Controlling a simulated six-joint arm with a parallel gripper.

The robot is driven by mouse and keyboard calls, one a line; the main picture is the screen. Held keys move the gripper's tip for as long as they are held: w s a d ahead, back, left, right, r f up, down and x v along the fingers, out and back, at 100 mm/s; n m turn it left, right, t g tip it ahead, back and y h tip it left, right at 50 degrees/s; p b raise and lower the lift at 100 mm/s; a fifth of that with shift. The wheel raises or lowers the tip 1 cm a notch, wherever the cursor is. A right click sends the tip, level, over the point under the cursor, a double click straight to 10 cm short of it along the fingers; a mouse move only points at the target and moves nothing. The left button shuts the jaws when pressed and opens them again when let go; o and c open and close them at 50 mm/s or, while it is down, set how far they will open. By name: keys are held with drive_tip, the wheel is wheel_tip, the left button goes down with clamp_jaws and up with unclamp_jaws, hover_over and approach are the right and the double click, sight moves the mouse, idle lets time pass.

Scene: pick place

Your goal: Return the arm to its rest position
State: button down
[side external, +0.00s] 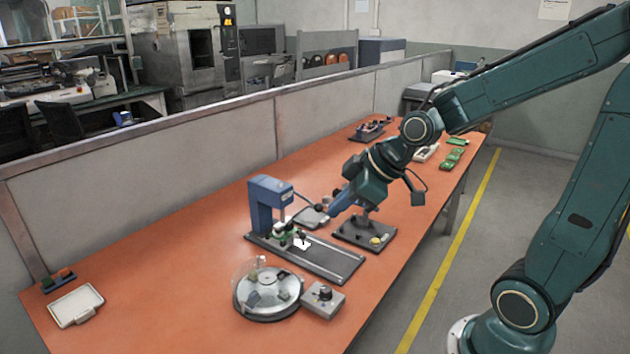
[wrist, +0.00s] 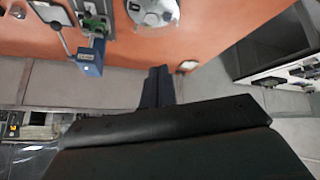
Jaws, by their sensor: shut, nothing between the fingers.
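My gripper (side external: 335,210) is at the end of the green arm in the side view, pointing down and left above the orange table (side external: 160,275). Its dark fingers (wrist: 157,72) are together in the wrist view, with nothing seen between them. It appears raised above the table, to the right of a blue press-like stand (side external: 266,200). The stand also shows in the wrist view (wrist: 90,58). My gripper is near a dark fixture plate (side external: 352,238), and its height over it is hard to judge.
A round clear-topped bowl (side external: 268,308) and a grey control box (side external: 323,299) stand at the table's front. A white tray (side external: 76,304) lies at the far left. Several green parts (side external: 453,158) lie at the far right end. A low partition (side external: 150,178) runs along the back.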

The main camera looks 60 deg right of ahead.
drive_tip(key=s+r+m+g+h, duration=0.1)
drive_tip(key=s+r+m, duration=0.1)
drive_tip(key=s, duration=0.5)
drive_tip(key=s+a+r+m+h, duration=0.1)
drive_tip(key=s+r+m, duration=0.2)
drive_tip(key=s, duration=0.5)
drive_tip(key=shift+a+r+m+g, duration=0.3)
drive_tip(key=shift+r+m+g, duration=0.1)
drive_tip(key=shift+m, duration=0.1)
